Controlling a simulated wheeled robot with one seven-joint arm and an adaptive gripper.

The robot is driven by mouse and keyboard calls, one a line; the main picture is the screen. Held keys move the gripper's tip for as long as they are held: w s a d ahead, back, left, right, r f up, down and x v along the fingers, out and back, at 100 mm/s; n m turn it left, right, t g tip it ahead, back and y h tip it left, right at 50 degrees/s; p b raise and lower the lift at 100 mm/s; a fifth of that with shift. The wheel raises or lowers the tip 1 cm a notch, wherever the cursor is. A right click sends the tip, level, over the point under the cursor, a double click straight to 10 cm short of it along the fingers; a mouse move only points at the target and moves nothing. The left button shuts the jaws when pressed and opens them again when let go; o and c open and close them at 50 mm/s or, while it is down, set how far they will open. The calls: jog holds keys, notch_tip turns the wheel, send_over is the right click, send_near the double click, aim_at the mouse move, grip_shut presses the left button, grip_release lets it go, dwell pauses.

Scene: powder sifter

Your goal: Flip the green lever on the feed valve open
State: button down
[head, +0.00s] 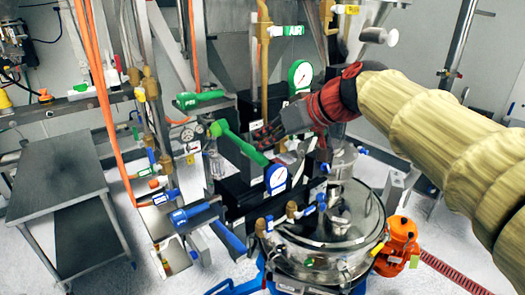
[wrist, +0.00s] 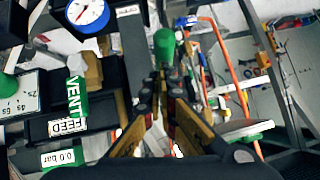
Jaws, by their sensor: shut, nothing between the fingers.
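A green lever (head: 238,143) slants down to the right in the middle of the head view, beside my gripper (head: 262,134). In the wrist view a green lever end (wrist: 164,45) shows just beyond the fingertips of my gripper (wrist: 162,88). The fingers are shut with nothing between them. I cannot tell whether they touch the lever. A FEED label (wrist: 67,126) and a green VENT label (wrist: 77,96) sit on the left of the wrist view. The valve body is partly hidden.
A blue-rimmed gauge (head: 277,178) and a green-rimmed gauge (head: 300,75) stand near my gripper. Below are a blue handle (head: 195,213) and a steel sifter drum (head: 325,235). An orange hose (head: 105,95) runs down the left, beside a bare metal table (head: 58,175).

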jog(key=f+t+y+b, duration=0.1)
jog(key=f+b, duration=0.3)
jog(key=b, duration=0.5)
jog(key=w+f+t+y+b, duration=0.1)
jog(key=f+b, duration=0.2)
jog(key=b, duration=0.7)
jog(key=a+f+t+y+b, duration=0.1)
jog(key=f+b, duration=0.3)
jog(key=b, duration=0.6)
jog(key=shift+w+f+t, duration=0.3)
jog(key=shift+t, duration=0.1)
